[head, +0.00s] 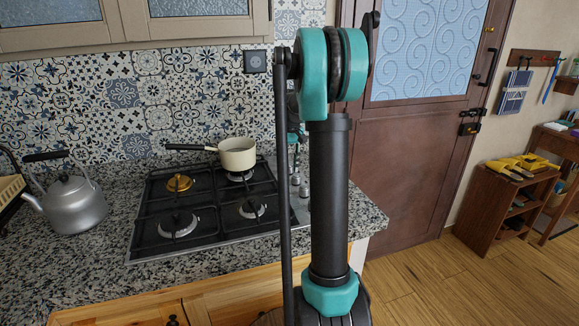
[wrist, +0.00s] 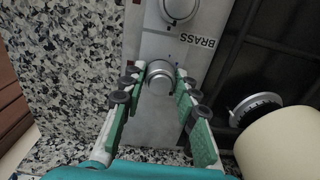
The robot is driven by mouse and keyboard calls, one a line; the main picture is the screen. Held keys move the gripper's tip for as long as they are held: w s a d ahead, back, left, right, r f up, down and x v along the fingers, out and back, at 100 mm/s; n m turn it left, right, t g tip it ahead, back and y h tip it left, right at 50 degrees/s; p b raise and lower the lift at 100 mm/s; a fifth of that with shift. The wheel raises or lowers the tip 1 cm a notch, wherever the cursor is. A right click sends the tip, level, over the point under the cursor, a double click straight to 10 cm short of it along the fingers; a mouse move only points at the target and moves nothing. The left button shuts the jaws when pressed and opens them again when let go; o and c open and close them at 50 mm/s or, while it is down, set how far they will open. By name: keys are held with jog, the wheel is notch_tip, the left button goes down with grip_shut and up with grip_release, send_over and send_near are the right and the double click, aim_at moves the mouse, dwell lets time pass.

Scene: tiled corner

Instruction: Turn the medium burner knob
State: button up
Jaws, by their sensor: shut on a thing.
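A round silver knob (wrist: 158,80) on the cooktop's steel control strip (wrist: 150,120) sits between the fingertips of my gripper (wrist: 159,85) in the wrist view. The gripper is shut on this knob, one green-padded finger on each side. Another silver knob (wrist: 181,8) stands farther along the strip, beside the printed word BRASS. I cannot read which burner the gripped knob serves. In the head view the black gas cooktop (head: 140,225) has several burners, and my arm hides most of the gripper and part of the control strip.
A cream saucepan (head: 238,154) stands on the back right burner; its rim area (wrist: 285,145) is close to my gripper in the wrist view. A grey kettle (head: 75,205) stands left of the cooktop. The granite counter (wrist: 70,60) beside the strip is clear.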

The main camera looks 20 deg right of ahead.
aim_at(289, 164)
jog(key=o, duration=1.2)
jog(key=shift+c, duration=0.2)
jog(key=shift+r, duration=0.15)
notch_tip(289, 164, up, 12)
jog(key=shift+d, duration=0.25)
jog(key=shift+f, duration=0.25)
jog(key=shift+c, duration=1.1)
jog(key=f, duration=0.4)
jog(key=shift+a+f, duration=0.25)
jog(key=shift+a, duration=0.05)
grip_shut()
jog(key=shift+f, duration=1.5)
